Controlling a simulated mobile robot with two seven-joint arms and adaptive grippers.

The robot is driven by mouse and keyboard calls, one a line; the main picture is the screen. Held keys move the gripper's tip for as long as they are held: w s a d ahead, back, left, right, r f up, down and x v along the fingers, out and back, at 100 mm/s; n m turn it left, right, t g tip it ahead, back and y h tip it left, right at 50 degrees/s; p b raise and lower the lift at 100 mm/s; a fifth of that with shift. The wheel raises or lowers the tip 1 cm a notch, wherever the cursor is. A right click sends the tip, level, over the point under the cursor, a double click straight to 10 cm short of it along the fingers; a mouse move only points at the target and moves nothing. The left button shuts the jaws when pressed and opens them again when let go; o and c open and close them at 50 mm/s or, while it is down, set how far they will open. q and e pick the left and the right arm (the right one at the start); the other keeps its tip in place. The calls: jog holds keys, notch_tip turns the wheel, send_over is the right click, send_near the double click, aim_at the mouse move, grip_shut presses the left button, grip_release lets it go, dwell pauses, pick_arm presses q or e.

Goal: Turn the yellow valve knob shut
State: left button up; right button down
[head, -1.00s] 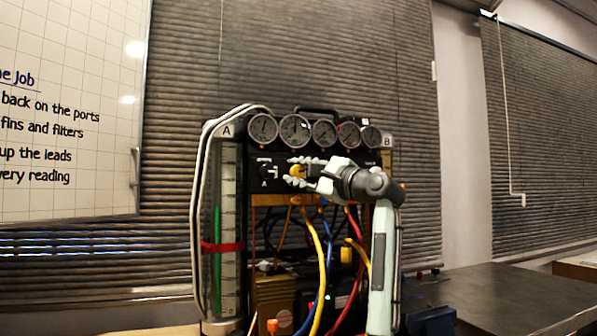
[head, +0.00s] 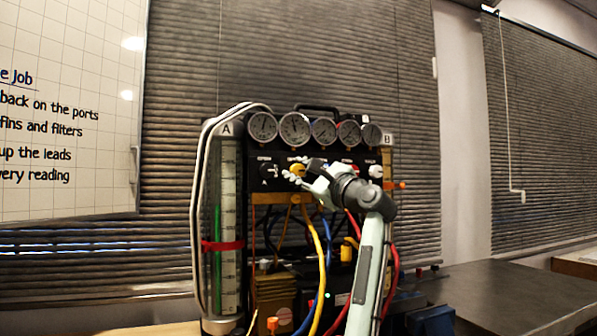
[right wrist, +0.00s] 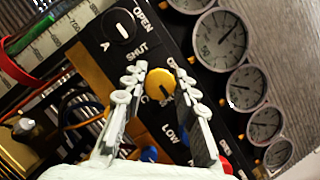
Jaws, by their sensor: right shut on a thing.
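The yellow valve knob (head: 297,170) sits on the black front panel (head: 333,178) of the gauge rig, under the row of gauges. My right gripper (head: 293,168) reaches it from the lower right and is shut on it. In the right wrist view the yellow knob (right wrist: 159,88) lies between the two pale ribbed fingers of the right gripper (right wrist: 163,66). The fingers partly cover the lettering around the knob, and I cannot read its exact setting. My left gripper is not in view.
A black knob (right wrist: 119,25) marked OPEN and SHUT is beside it on the panel. A blue knob (right wrist: 149,154) and a red one (right wrist: 226,165) are close to the fingers. Several gauges (head: 295,129) stand above. Yellow, blue and red hoses hang below the panel.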

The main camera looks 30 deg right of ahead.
jog(key=c, duration=1.2)
grip_release()
jog(key=shift+o, duration=0.2)
jog(key=v, duration=1.2)
